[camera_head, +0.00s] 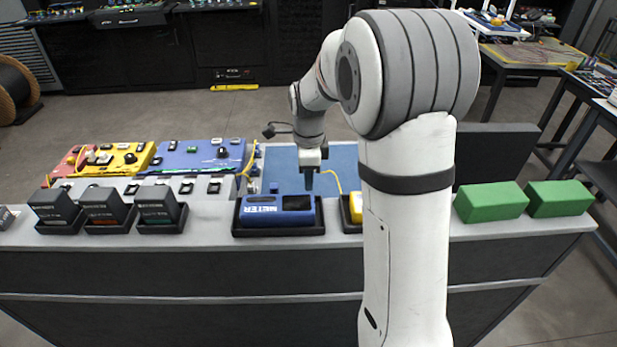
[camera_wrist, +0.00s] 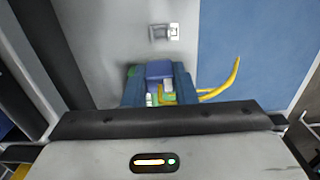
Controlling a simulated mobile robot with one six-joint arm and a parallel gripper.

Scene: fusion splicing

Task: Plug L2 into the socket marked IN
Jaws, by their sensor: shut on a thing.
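My gripper (camera_head: 309,182) points down over the back of the bench, behind the blue meter. In the wrist view its two dark blue fingers (camera_wrist: 160,88) are shut on a small plug (camera_wrist: 159,70) with a blue-violet body and green and white parts. A yellow cable (camera_wrist: 222,87) runs from it to the right; I cannot read whether it is marked L2. A small white socket (camera_wrist: 174,31) beside a grey piece sits on the grey surface beyond the fingertips, apart from the plug. No IN marking is legible.
The blue meter (camera_head: 278,212) stands in a black tray in front of my gripper. A blue panel (camera_head: 205,154) and a yellow panel (camera_head: 122,158) are at left. Black modules (camera_head: 160,207) line the front left. Green blocks (camera_head: 490,202) stand at right. A blue mat (camera_head: 279,165) lies behind.

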